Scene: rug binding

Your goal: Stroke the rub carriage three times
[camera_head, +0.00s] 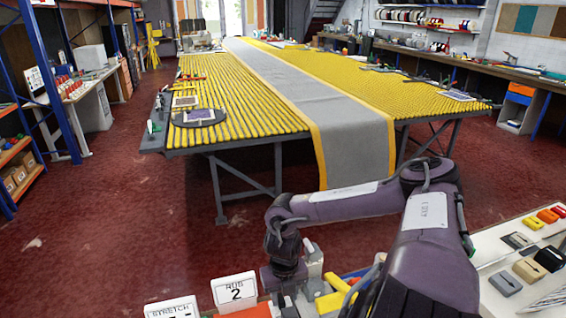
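My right arm reaches in from the lower right and bends down at the bottom middle. Its gripper (287,298) points down at the frame's bottom edge. Its fingertips are cut off or hidden, so I cannot tell whether it is open or shut. A card (234,290) that seems to read "RUB 2" stands just left of it. A light grey block (313,263) and a yellow piece (333,301) show right beside the gripper. I cannot tell whether either belongs to the rub carriage, or whether the gripper touches them. My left gripper is out of view.
A card reading "STRETCH" (172,308) stands at the bottom left. A bench top (490,300) at lower right holds small coloured blocks. Ahead, a long yellow-slatted table (215,85) carries a grey, yellow-edged rug (350,135) that hangs over its front. Red floor lies between.

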